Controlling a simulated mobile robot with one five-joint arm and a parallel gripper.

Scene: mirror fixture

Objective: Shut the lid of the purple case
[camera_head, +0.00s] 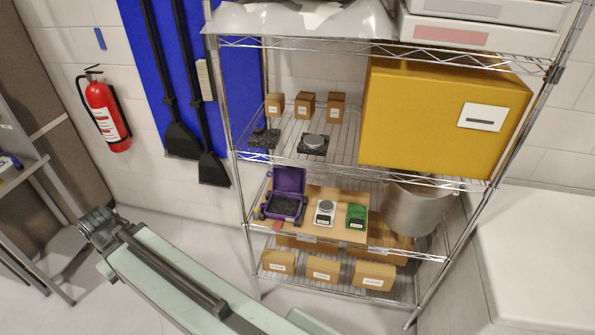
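The purple case (284,208) stands on the lower middle shelf of the wire rack, at the left end of a tan board. Its lid (289,180) is open and stands up at the back, leaning against nothing that I can make out. The inside of the case is dark and looks lined or filled with dark grey material. My arm reaches from the bottom edge toward the left, in front of and to the left of the rack, well apart from the case. I cannot make out my gripper's fingers in this view.
Beside the case are a small white-and-grey scale-like device (325,213) and a green device (356,215). A steel pot (415,209) is further right. The shelf above (341,148) hangs over the case, and a rack post (239,215) stands to its left. Small boxes (323,269) sit below.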

